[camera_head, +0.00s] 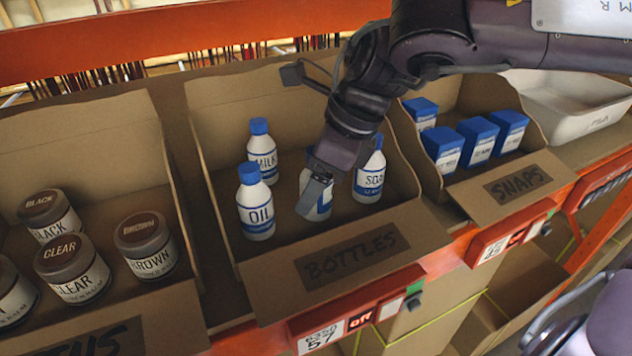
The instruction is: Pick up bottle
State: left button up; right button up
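Several white bottles with blue caps stand upright in the cardboard bin marked BOTTLES (352,257). The OIL bottle (256,207) is at the front left, the MILK bottle (262,152) behind it, and the SOAP bottle (370,176) at the right. Another bottle (323,207) stands between them, mostly covered by my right gripper (316,187). The gripper points down into the bin at this bottle, with one finger in front of it. The other finger is hidden, so I cannot tell whether it grips. My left gripper is not in view.
A bin of paint jars (78,270) is at the left. Cardboard dividers separate the bins. An orange rack beam (150,40) runs behind.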

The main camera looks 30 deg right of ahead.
jog(key=c, duration=1.1)
jog(key=shift+r, duration=0.1)
